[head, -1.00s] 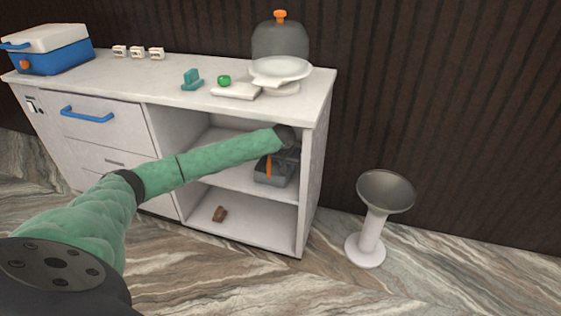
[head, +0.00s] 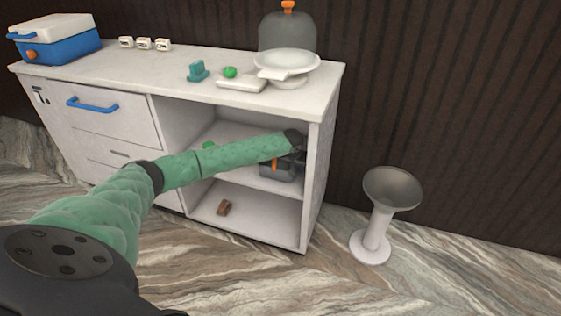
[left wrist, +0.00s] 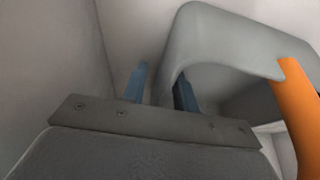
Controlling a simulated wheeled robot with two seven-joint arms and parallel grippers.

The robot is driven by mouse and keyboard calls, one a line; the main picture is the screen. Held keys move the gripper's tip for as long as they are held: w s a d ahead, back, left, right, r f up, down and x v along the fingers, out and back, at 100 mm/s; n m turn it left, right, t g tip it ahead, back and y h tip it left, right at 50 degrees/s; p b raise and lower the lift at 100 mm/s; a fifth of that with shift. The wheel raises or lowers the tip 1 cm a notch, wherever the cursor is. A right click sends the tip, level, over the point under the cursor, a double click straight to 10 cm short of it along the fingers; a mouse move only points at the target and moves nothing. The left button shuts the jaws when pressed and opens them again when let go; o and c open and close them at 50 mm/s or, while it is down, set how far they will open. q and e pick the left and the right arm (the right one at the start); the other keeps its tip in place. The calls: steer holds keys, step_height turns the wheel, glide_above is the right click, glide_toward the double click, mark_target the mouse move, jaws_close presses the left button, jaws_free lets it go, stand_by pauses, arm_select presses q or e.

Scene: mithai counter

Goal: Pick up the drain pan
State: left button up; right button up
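The drain pan (head: 280,174) appears to be the grey, box-like piece with an orange part, on the middle shelf of the open cabinet bay. My left arm partly hides it in the head view. In the left wrist view the grey body (left wrist: 215,45) and its orange part (left wrist: 298,110) show close up. My left gripper (left wrist: 160,88) is open, its two blue fingers on either side of a grey wall of the pan. A small gap shows beside the left finger. In the head view the fingertips are hard to make out. My right gripper is not in view.
The cabinet's right side panel (head: 315,185) stands close to my left gripper. The countertop (head: 165,72) holds a blue cooler (head: 58,48), a white dish (head: 287,64) and small items. A white pedestal (head: 376,230) stands right on the floor.

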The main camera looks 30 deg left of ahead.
arm_select(q)
steer(key=shift+c, duration=0.4)
jaws_close()
steer(key=shift+r, duration=0.1)
steer(key=shift+s+a+r, duration=0.15)
steer(key=shift+a+r, duration=0.05)
steer(key=shift+r, duration=0.35)
step_height(320, 180, up, 6)
steer(key=s+a+p, duration=0.1)
steer(key=s+a, duration=1)
steer(key=s, duration=0.4)
steer(key=shift+s+a+p, duration=0.3)
steer(key=shift+a, duration=0.05)
